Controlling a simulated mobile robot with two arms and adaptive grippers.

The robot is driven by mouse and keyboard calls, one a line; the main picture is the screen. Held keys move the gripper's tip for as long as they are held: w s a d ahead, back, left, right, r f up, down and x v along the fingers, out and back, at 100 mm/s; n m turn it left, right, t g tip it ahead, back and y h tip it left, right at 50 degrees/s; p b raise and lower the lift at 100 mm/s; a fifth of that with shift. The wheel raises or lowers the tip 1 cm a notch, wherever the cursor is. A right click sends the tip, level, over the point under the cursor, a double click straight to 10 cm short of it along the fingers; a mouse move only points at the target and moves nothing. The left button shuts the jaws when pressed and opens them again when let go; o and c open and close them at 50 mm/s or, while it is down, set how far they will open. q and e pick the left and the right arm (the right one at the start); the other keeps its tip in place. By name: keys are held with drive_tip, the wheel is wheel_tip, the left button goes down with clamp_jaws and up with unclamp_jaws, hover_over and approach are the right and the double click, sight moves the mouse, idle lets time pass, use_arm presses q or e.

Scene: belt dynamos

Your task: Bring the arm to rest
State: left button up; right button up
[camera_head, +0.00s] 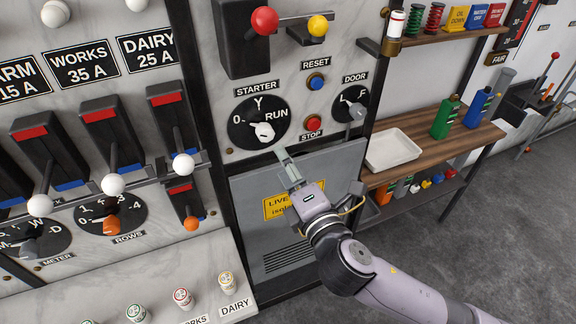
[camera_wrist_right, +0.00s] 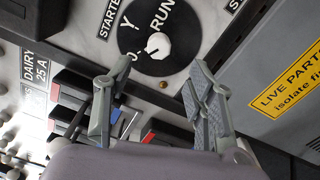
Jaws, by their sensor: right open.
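My right arm comes in from the lower right in the head view. Its gripper (camera_head: 284,160) is in front of the panel, just below the starter dial. In the right wrist view the gripper (camera_wrist_right: 153,88) has its two fingers wide apart with nothing between them. The white starter knob (camera_head: 263,132) sits on its black dial, marked 0, Y and RUN. In the wrist view the knob (camera_wrist_right: 158,45) shows beyond the fingertips, apart from them. I cannot tell clearly which mark it points to. My left gripper is not in view.
The red stop button (camera_head: 314,124) and the door dial (camera_head: 350,105) are close to the right of the gripper. White-balled levers (camera_head: 113,184) stick out at left. A wooden shelf (camera_head: 428,143) with a white tray (camera_head: 391,150) is at right. Open floor (camera_head: 518,230) lies at lower right.

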idle(0.4)
drive_tip(key=w+d+f+m+g+h+b, duration=0.2)
drive_tip(key=d+f+m, duration=0.1)
drive_tip(key=f, duration=0.9)
drive_tip(key=w+d+f+m+g+h+b, duration=0.1)
drive_tip(key=w+d+f+m+g+b, duration=0.15)
drive_tip(key=f, duration=1.05)
drive_tip(key=s+d+f+m+g+h+b, duration=0.1)
drive_tip(key=s+d+f+m+g, duration=0.2)
drive_tip(key=f, duration=0.9)
drive_tip(key=s+d+f+m+g+h+b, duration=0.1)
drive_tip(key=s+d+f+m, duration=0.25)
drive_tip(key=f, duration=0.75)
drive_tip(key=s+d+f+m+g+b, duration=0.2)
drive_tip(key=s+d+f+m+g, duration=0.15)
drive_tip(key=s+f, duration=0.95)
drive_tip(key=s+d+f+m+g+b, duration=0.2)
drive_tip(key=s+d+f+m, duration=0.2)
drive_tip(key=s+f, duration=0.95)
drive_tip(key=s+f+m+g, duration=0.2)
drive_tip(key=s+m, duration=0.1)
drive_tip(key=s, duration=1.1)
drive_tip(key=shift+h, duration=0.3)
drive_tip(key=shift+f, duration=0.1)
drive_tip(key=shift+c, duration=0.3)
